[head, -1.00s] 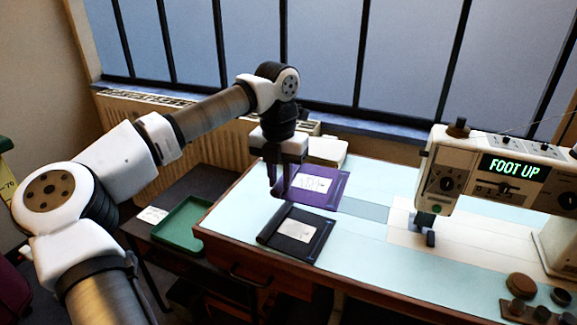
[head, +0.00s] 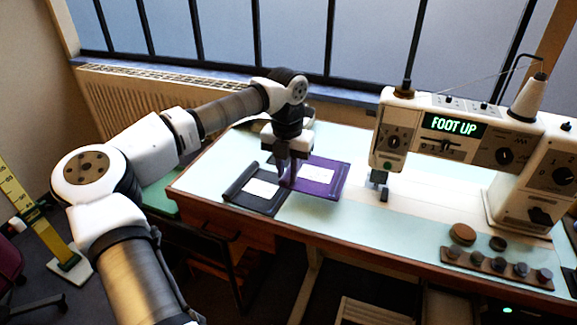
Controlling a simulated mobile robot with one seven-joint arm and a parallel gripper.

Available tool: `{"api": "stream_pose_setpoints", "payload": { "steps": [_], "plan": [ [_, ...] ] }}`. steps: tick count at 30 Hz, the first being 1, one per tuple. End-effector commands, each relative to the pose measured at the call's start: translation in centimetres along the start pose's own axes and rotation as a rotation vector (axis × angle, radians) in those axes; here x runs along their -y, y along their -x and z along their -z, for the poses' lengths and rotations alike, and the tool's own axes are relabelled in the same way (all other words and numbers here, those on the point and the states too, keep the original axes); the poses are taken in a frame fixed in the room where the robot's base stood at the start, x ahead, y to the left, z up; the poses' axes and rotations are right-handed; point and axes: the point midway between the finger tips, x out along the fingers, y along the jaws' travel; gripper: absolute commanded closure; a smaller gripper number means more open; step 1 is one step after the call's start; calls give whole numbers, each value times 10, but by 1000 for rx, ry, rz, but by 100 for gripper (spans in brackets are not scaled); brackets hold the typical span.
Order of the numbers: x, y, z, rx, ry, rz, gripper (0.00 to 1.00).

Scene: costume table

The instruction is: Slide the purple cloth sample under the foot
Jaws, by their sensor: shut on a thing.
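The purple cloth sample (head: 325,183) lies flat on the pale table, with a white label on it. My gripper (head: 287,181) points down at its left edge and is shut on it. The fingertips partly hide that edge. The presser foot (head: 379,181) hangs under the head of the sewing machine (head: 400,135), to the right of the cloth. A gap of bare table lies between cloth and foot. The machine's display (head: 453,126) reads FOOT UP.
A black cloth sample (head: 270,207) with a white label lies just left of the purple one. A rack of dark knobs (head: 490,262) and a brown round piece (head: 462,234) sit at the front right. The table's front edge (head: 400,257) runs below.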

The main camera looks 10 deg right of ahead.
Motion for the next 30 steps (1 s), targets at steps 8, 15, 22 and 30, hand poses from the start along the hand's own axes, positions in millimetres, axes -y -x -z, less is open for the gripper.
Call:
{"api": "stream_pose_setpoints", "payload": {
  "steps": [8,15,22,30],
  "plan": [
    [0,-23,0,0,0,0,100],
    [0,-39,0,0,-1,0,100],
    [9,-45,0,0,-5,0,100],
    [28,-45,0,0,-3,0,100]
  ]
}}
